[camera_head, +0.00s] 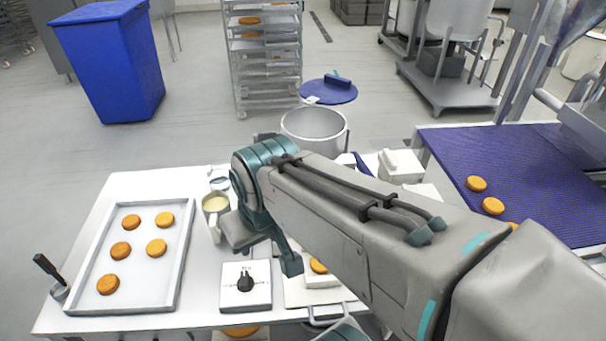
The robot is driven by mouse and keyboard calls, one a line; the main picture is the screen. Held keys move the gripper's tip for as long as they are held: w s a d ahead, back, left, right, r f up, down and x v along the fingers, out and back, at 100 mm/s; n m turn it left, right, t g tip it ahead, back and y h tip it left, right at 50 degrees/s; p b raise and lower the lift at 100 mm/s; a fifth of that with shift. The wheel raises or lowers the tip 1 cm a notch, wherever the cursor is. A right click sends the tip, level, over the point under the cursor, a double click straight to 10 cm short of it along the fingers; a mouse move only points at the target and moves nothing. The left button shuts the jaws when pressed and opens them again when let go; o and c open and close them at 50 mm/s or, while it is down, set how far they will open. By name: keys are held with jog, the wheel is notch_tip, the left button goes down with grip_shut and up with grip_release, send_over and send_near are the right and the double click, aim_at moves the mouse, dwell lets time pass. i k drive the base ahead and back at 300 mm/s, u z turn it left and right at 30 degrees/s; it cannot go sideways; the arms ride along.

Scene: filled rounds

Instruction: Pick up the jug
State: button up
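The jug (213,219) is a small pale grey vessel with cream-coloured contents, standing upright on the white table (80,325), just right of the tray. My arm reaches in from the lower right, and its end with my gripper (240,236) is close beside the jug, on its right. I cannot tell whether it touches the jug. The fingers are mostly hidden by the wrist and arm, so their opening does not show.
A tray (183,262) with several orange rounds lies left. A white box with a black knob (245,286) is in front of the jug. A steel pot (330,149) stands behind my arm. A blue conveyor (545,205) with rounds is right.

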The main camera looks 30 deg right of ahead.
aim_at(217, 203)
jog(key=z, duration=0.4)
jog(key=k, duration=1.15)
jog(key=u, duration=1.45)
jog(key=i, duration=1.3)
jog(key=z, duration=1.05)
jog(key=i, duration=0.35)
jog(key=z, duration=0.35)
